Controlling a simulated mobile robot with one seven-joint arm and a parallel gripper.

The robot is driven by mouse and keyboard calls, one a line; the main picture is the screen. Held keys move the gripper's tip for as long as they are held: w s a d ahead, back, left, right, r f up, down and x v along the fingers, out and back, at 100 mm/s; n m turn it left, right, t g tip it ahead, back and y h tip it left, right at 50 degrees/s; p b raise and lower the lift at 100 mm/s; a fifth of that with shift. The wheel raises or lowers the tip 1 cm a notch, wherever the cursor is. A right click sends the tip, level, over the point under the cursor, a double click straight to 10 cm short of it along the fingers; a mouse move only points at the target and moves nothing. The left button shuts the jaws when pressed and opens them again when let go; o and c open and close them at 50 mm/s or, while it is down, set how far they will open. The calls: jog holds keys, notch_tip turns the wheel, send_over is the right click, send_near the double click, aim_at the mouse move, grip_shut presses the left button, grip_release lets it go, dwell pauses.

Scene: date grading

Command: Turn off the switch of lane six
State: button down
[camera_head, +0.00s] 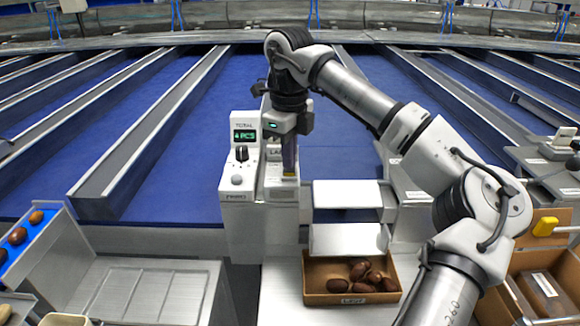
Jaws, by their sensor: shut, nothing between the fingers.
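A white control box (240,185) stands upright at the middle, with a green lit display (244,136) marked TOTAL. Below the display is a black knob (241,154), and lower down a round pale button (237,180). My gripper (289,172) points down over the right half of the box, just right of the knob. It is shut and empty. The gripper covers part of the box's label and whatever control lies behind it. I cannot read a lane number or tell whether the fingertips touch anything.
An open box of brown dates (315,291) sits below, under white chute steps (346,194). Blue lanes with grey dividers (150,140) run behind. A tray with dates (50,250) is at left. A carton with a yellow item (545,227) is at right.

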jog(key=shift+f+b, duration=0.4)
jog(key=shift+f, duration=0.25)
jog(key=shift+r, duration=0.1)
jog(key=shift+r+p, duration=2.8)
jog(key=shift+r, duration=0.65)
jog(key=shift+f, duration=0.1)
